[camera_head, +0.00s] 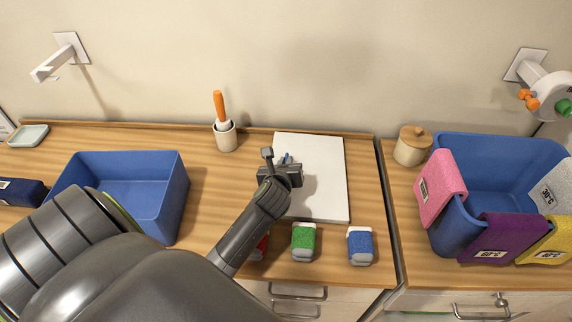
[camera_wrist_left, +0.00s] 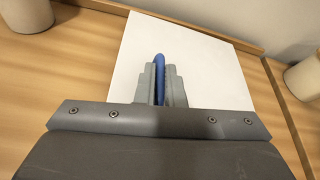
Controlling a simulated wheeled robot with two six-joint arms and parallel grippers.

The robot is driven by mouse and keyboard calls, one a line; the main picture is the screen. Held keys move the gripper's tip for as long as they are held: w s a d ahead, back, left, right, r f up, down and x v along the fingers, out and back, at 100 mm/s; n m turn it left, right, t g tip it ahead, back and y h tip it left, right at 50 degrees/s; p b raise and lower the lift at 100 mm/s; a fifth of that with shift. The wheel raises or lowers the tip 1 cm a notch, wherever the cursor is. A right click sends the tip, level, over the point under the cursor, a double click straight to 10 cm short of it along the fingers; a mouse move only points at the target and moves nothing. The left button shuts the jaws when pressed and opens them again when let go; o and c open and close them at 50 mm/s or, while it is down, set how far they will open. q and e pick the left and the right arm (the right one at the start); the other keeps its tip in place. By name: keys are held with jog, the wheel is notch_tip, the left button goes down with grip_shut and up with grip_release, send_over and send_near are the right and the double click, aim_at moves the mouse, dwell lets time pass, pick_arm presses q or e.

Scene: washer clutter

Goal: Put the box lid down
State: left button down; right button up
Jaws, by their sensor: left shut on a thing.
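The box lid is a white, flat rectangular panel (camera_head: 322,180) at the middle of the wooden counter. It also fills the middle of the left wrist view (camera_wrist_left: 205,65). A slim blue handle (camera_wrist_left: 160,64) stands up from it. My left gripper (camera_head: 284,164) is over the lid's left part, and in the left wrist view its fingers (camera_wrist_left: 161,85) are shut on the blue handle. The gripper and forearm hide part of the lid's left side. I cannot tell whether the lid rests on something or hangs just above it. My right gripper is not in view.
Green (camera_head: 304,240) and blue (camera_head: 360,245) containers stand in front; a red one is partly hidden. A lidded jar (camera_head: 411,148) and a cloth-draped blue tub (camera_head: 490,150) stand right.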

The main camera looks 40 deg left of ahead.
pick_arm(q)
jog(key=shift+f, duration=0.25)
jog(key=c, duration=1.6)
grip_release()
jog(key=shift+o, duration=0.3)
jog(key=v, duration=1.2)
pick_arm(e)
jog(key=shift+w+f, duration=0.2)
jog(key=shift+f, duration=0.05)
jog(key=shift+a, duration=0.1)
